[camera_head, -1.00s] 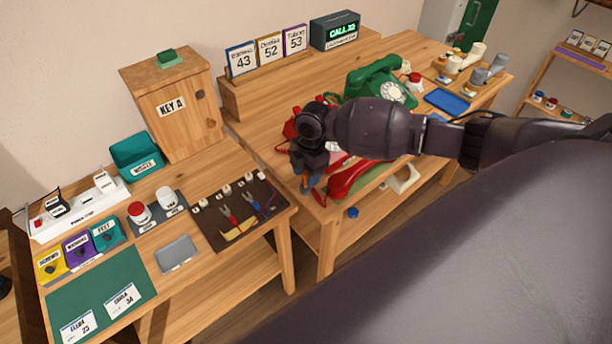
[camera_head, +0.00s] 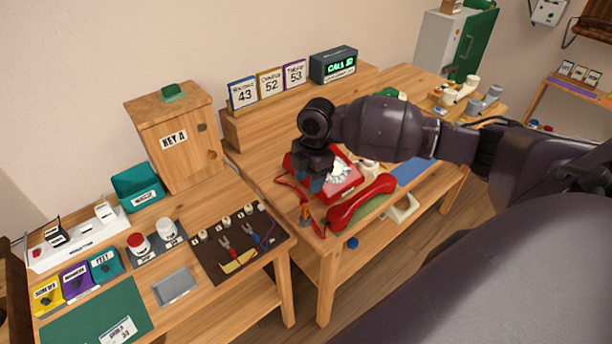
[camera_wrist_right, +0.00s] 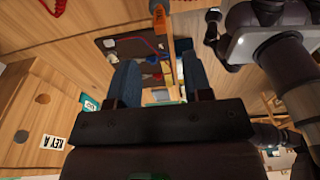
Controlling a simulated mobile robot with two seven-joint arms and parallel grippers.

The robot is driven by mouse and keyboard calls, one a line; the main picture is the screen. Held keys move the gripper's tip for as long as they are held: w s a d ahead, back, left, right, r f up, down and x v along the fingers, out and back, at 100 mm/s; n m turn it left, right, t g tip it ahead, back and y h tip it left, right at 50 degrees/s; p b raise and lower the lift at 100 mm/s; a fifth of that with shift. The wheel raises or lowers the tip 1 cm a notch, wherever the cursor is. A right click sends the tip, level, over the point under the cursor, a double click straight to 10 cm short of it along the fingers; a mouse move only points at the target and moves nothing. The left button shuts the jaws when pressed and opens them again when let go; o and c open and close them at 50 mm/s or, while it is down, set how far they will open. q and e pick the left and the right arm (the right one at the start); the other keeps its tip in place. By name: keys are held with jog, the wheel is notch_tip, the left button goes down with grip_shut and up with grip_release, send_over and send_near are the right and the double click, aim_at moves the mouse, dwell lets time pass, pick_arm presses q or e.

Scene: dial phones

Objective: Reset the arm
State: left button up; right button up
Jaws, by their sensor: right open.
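My right arm comes in from the right in the head view. Its gripper (camera_head: 312,184) points down at the left side of the red dial phone (camera_head: 342,182). In the right wrist view the two blue fingers (camera_wrist_right: 162,80) stand wide apart with nothing gripped. The phone's red handset (camera_head: 361,201) lies off the body, near the table's front edge. I cannot tell whether the fingers touch the phone. My left gripper is not seen in the head view. A small orange item (camera_head: 305,212) shows below the right gripper.
A green phone (camera_head: 397,94) is mostly hidden behind my arm. The left table holds a "KEY A" wooden box (camera_head: 176,140), a teal bin (camera_head: 137,187), a dark tool mat (camera_head: 243,246) and a grey tray (camera_head: 174,286). A lit call display (camera_head: 334,65) stands at the back.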

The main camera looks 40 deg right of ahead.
dwell(0.3)
jog(key=w+a+r+m+t+y, duration=0.2)
jog(key=w+a+r+m+t, duration=0.2)
jog(key=w+a+m+t, duration=0.4)
jog(key=s+f+m+t+h, duration=0.1)
jog(key=s+f+m, duration=0.2)
jog(key=s+f, duration=0.3)
jog(key=s+d+f+m+t+h, duration=0.1)
jog(key=s+f+m, duration=0.2)
jog(key=s, duration=0.9)
jog(key=s+d+f+m+t+h, duration=0.1)
jog(key=s+f+m, duration=0.2)
jog(key=s+f, duration=0.6)
jog(key=shift+s+m+t+h, duration=0.3)
jog(key=shift+s+m+t, duration=0.1)
jog(key=shift+s, duration=0.15)
jog(key=shift+d, duration=0.1)
